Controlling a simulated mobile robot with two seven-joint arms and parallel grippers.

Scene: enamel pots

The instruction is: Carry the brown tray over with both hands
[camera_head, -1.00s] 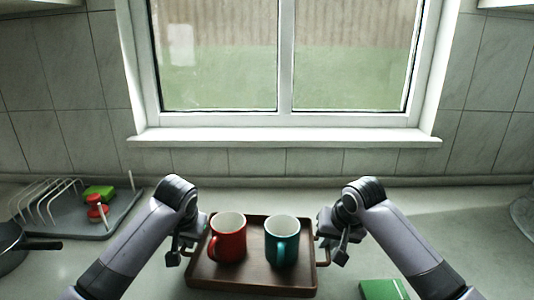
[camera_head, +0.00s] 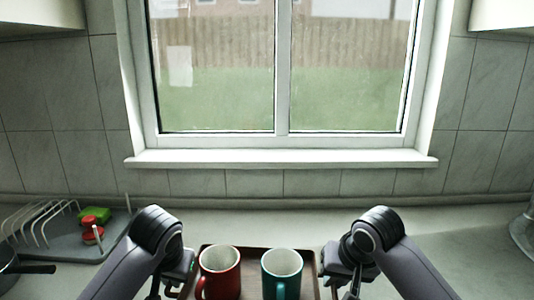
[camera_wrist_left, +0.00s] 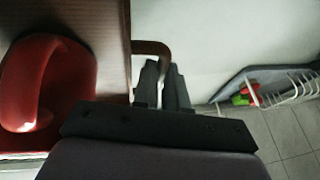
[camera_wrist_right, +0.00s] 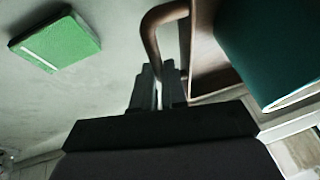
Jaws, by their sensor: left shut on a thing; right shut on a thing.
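The brown tray (camera_head: 250,256) is at the bottom centre of the head view, its near part cut off. A red mug (camera_head: 220,277) stands on its left half and a teal mug (camera_head: 283,278) on its right half, both upright. My left gripper (camera_wrist_left: 163,85) is shut on the tray's curved brown handle (camera_wrist_left: 152,48) on the red mug's side. My right gripper (camera_wrist_right: 157,88) is shut on the other handle (camera_wrist_right: 151,30), beside the teal mug (camera_wrist_right: 265,45). I cannot tell whether the tray touches the counter.
A grey dish rack (camera_head: 70,243) with red and green items stands at the left, near a dark pan (camera_head: 12,266). A green box-like object (camera_wrist_right: 58,42) lies on the counter in the right wrist view. Counter behind the tray is clear up to the tiled wall.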

